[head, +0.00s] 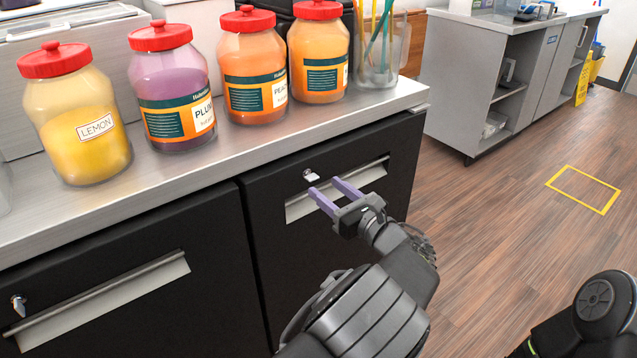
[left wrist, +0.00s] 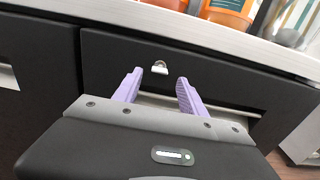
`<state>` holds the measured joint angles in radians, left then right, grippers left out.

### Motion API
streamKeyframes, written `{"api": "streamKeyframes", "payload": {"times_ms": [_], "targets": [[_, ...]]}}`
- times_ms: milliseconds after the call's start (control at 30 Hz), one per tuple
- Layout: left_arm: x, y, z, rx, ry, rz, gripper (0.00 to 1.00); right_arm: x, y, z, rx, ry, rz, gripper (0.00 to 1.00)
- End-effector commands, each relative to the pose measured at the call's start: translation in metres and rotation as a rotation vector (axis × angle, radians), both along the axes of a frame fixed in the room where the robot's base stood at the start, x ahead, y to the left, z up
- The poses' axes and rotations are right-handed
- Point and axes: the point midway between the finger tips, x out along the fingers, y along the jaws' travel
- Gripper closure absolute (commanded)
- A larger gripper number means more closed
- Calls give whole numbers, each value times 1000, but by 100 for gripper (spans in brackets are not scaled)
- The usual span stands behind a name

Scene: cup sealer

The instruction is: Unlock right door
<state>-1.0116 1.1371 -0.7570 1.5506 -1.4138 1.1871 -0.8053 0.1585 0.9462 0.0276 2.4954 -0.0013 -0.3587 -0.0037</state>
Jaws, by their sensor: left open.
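The right door (head: 270,216) is a black cabinet front under the steel counter, with a long recessed metal handle (head: 366,179). A small silver lock with a key (head: 311,175) sits above the handle, and it also shows in the left wrist view (left wrist: 159,68). My left gripper (head: 329,190) is open, with its purple fingers pointing at the door just below the key. In the left wrist view my left gripper (left wrist: 157,84) has the key between and beyond its fingertips, apart from both. My right gripper does not show.
The left door (head: 120,270) has its own handle and key (head: 18,305). Open wooden floor (head: 500,220) lies to the right, before a grey cabinet (head: 480,80).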

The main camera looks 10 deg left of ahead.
Motion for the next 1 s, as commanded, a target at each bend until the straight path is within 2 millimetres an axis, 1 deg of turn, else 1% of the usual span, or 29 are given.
{"api": "streamKeyframes", "payload": {"times_ms": [33, 100, 200, 367, 600, 1000], "targets": [[5, 7, 0, 1, -1, 3, 51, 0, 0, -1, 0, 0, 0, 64], [12, 16, -1, 0, 0, 3, 51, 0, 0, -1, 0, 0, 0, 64], [20, 25, 0, 0, 0, 2, 51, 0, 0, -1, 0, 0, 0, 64], [26, 32, 0, 0, 0, 1, 51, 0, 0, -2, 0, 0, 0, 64], [26, 32, 0, 0, 0, 0, 51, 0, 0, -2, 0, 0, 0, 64], [26, 32, 0, 0, 0, 0, 84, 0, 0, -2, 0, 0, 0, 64]]}}
